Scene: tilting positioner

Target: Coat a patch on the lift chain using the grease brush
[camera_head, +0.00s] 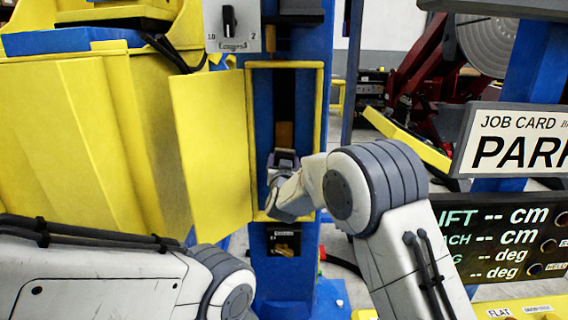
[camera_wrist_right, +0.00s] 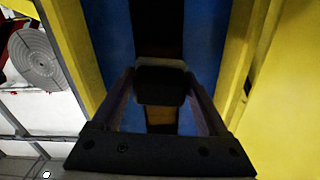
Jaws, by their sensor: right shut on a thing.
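My right gripper (camera_head: 285,158) reaches into the tall yellow-framed opening in the blue column. In the right wrist view its two fingers (camera_wrist_right: 160,102) are shut on a dark block with a pale edge, which I take as the grease brush (camera_wrist_right: 160,85). The lift chain appears as a dark vertical strip (camera_head: 285,95) inside the opening; it also shows in the right wrist view (camera_wrist_right: 157,30). A brown piece (camera_head: 285,133) shows just above the gripper. I cannot tell whether the brush touches the chain. My left gripper is out of view; only its arm shows.
An open yellow door (camera_head: 210,150) stands left of the opening, beside a yellow bin (camera_head: 80,130). A grey switch box (camera_head: 233,25) is above. A job card sign (camera_head: 515,140) and a readout panel (camera_head: 500,240) stand at the right. The opening's sides are close to my gripper.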

